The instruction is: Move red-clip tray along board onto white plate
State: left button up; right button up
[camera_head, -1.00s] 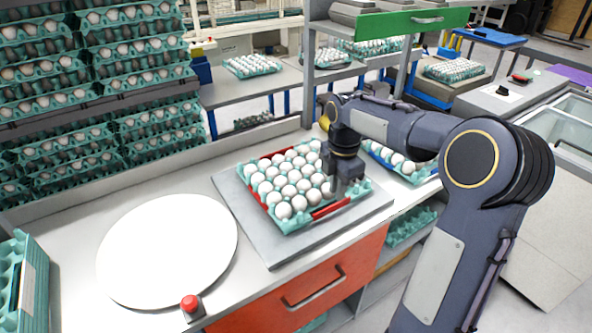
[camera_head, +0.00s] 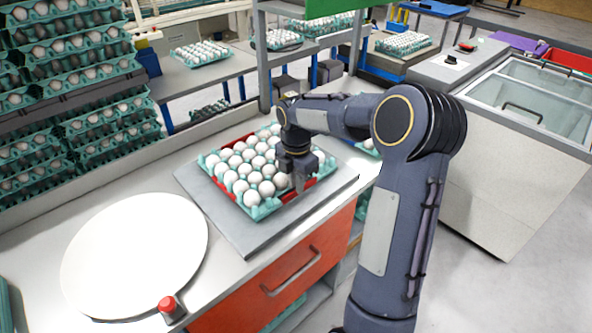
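The red-clip tray (camera_head: 272,206) is a teal egg tray full of white eggs, with red clips on its edges. It lies on the grey board (camera_head: 247,239) on the worktop. The round white plate (camera_head: 135,255) lies empty on the worktop to the left of the board, apart from it. My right gripper (camera_head: 299,186) is at the right front part of the tray, pointing down at the edge by the front red clip. Its fingers are small and partly hidden, so I cannot tell whether they are open or shut. My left gripper is not in view.
A red button (camera_head: 168,305) stands at the front worktop edge beside the plate. Stacked egg trays (camera_head: 75,75) fill the left back. Another egg tray (camera_head: 367,148) is partly hidden behind my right arm. Worktop between plate and board is clear.

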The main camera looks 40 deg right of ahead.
jog(key=shift+f, duration=1.1)
grip_shut()
dwell(0.7)
